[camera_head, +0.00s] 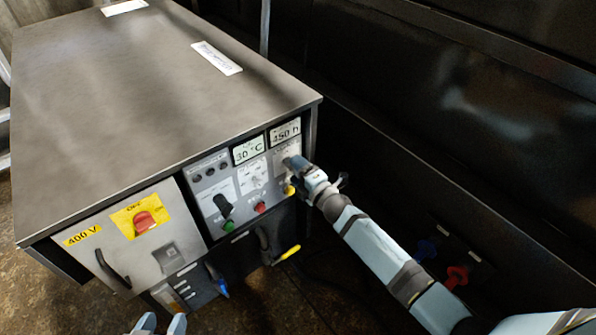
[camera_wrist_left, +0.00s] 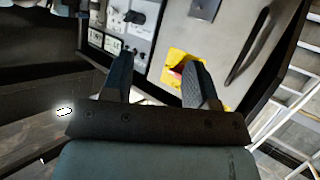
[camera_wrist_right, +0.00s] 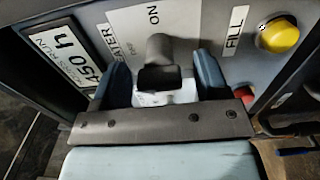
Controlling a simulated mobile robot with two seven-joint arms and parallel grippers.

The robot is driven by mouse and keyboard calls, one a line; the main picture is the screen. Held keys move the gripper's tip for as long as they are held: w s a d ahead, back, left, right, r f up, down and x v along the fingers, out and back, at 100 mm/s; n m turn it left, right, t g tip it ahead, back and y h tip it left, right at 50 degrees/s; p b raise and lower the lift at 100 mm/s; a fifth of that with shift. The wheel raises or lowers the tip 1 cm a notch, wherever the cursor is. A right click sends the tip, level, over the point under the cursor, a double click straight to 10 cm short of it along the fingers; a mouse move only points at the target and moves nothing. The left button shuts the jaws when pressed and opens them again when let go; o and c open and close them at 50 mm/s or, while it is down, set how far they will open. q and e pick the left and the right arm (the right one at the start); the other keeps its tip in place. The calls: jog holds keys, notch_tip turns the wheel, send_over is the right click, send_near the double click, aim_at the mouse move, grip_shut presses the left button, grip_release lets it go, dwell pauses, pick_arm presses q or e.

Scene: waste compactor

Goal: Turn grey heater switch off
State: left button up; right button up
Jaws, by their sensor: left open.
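The grey heater switch (camera_wrist_right: 160,55) is a grey knob on the control panel, beside printed "HEATER" and "ON" labels. In the right wrist view it stands between the fingers of my right gripper (camera_wrist_right: 163,80), with a visible gap on each side. In the head view the right gripper (camera_head: 303,178) reaches the panel's upper right and partly hides the switch (camera_head: 292,162). My left gripper (camera_head: 161,324) is at the bottom edge of the head view, away from the switch. In the left wrist view its two fingers (camera_wrist_left: 157,82) are apart with nothing held.
A yellow button (camera_wrist_right: 279,36) marked "FILL" and a red button (camera_head: 260,207) are close to the switch. A black knob (camera_head: 222,204), a green button (camera_head: 229,226) and a red main switch (camera_head: 144,221) are further left. A dark wall (camera_head: 420,130) stands at right.

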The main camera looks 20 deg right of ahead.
jog(key=p+v, duration=0.2)
jog(key=v, duration=1.2)
jog(key=shift+w+r, duration=0.1)
